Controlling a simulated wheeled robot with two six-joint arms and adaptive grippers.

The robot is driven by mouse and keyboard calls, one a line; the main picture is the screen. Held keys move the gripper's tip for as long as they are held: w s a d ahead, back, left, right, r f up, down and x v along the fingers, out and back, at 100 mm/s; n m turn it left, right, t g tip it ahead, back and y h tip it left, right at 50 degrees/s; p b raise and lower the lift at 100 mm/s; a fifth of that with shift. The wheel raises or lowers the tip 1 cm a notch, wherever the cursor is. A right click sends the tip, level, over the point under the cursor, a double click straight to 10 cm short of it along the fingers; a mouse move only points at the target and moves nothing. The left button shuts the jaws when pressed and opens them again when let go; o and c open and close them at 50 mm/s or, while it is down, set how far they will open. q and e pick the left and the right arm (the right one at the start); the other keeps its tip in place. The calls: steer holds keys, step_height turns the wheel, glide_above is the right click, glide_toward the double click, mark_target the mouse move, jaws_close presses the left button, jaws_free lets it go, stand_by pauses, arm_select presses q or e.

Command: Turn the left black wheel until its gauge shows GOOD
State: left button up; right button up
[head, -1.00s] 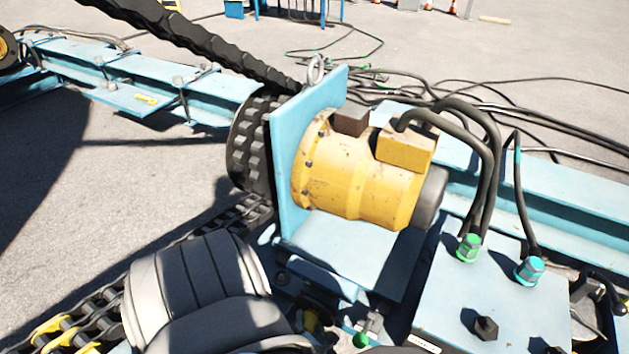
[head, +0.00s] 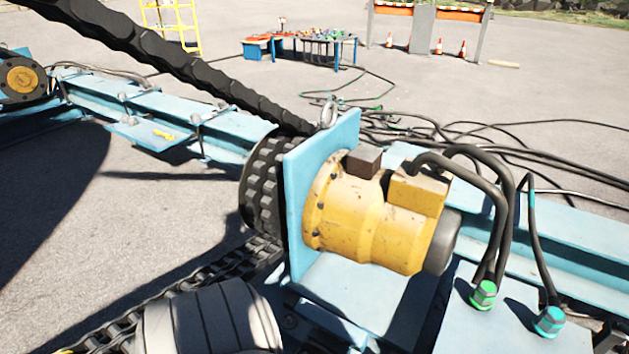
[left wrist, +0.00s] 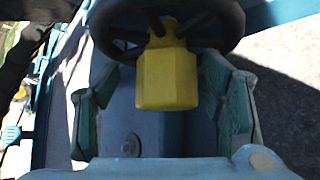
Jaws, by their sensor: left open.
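A black wheel (left wrist: 240,20) with dark spokes shows at the top of the left wrist view. A yellow angular block (left wrist: 168,78) sits at its middle. My left gripper (left wrist: 160,88) is open, with one greenish-grey finger on each side of the yellow block in the picture. I see gaps between the block and both fingers, and cannot tell how far the block lies from them in depth. The head view does not show this wheel or my left gripper; only a grey-white arm part of mine shows at its bottom. No gauge is visible. My right gripper is not in view.
In the head view, a yellow motor (head: 375,220) stands on a light-blue frame beside a black chain sprocket (head: 262,190). Hoses with a green fitting (head: 484,294) and a cyan fitting (head: 549,321) are at the right. Open pavement and a blue table (head: 320,40) lie behind.

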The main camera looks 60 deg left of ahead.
arm_select(q)
step_height(320, 180, up, 9)
steer(key=shift+r, duration=0.1)
stand_by(0.3)
